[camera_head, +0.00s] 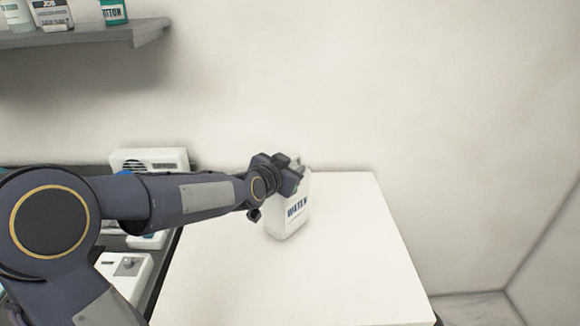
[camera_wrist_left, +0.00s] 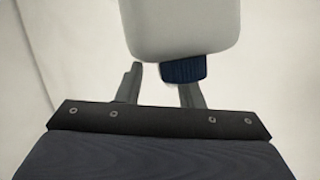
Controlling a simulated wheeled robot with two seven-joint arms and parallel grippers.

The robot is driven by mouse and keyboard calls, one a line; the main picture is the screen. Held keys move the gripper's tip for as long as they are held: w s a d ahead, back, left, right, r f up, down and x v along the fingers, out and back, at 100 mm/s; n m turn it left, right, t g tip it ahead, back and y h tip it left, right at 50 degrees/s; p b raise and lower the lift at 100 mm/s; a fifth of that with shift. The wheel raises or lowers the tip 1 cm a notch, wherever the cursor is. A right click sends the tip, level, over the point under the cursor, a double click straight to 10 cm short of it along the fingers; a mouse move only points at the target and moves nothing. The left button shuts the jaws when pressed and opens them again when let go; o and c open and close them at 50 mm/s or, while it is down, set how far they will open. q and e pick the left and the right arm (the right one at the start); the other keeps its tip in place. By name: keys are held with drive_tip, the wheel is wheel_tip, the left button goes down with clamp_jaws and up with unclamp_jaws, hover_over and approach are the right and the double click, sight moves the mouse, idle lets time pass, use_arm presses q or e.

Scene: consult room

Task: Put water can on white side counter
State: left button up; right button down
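The water can (camera_head: 289,217) is a white jug with a blue "WATER" label. It appears to rest upright on the white side counter (camera_head: 350,270), toward its back. In the left wrist view the can's pale body (camera_wrist_left: 180,25) and dark blue cap (camera_wrist_left: 184,70) fill the upper middle. My left gripper (camera_head: 288,176) is at the top of the can, hiding part of it. In the left wrist view the left gripper's fingers (camera_wrist_left: 160,88) stand apart, the right-hand one overlapped by the cap. I see nothing clearly clamped between them. My right gripper is not in view.
A grey shelf (camera_head: 80,36) with bottles and boxes hangs at the upper left. A white device (camera_head: 150,160) sits on the dark counter at left, with another white box (camera_head: 125,272) nearer. The white counter is clear around the can, with a wall behind.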

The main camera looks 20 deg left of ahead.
use_arm(q)
drive_tip(key=shift+d, duration=0.1)
drive_tip(key=p+v, duration=0.2)
drive_tip(key=v, duration=1)
drive_tip(key=s+d+f+n+g+h, duration=0.1)
drive_tip(key=s+d+f+g, duration=0.1)
drive_tip(key=s, duration=0.5)
drive_tip(key=s+d+f+n+g+h, duration=0.1)
drive_tip(key=s+f+g, duration=0.3)
drive_tip(key=s, duration=0.4)
drive_tip(key=s+d+f+n+g+h, duration=0.1)
drive_tip(key=s+d+f+n+g, duration=0.1)
drive_tip(key=s, duration=0.5)
wheel_tip(320, 180, down, 3)
drive_tip(key=shift+s+d+r+n+g, duration=0.2)
drive_tip(key=shift+d+n+g, duration=0.25)
drive_tip(key=shift+d, duration=0.65)
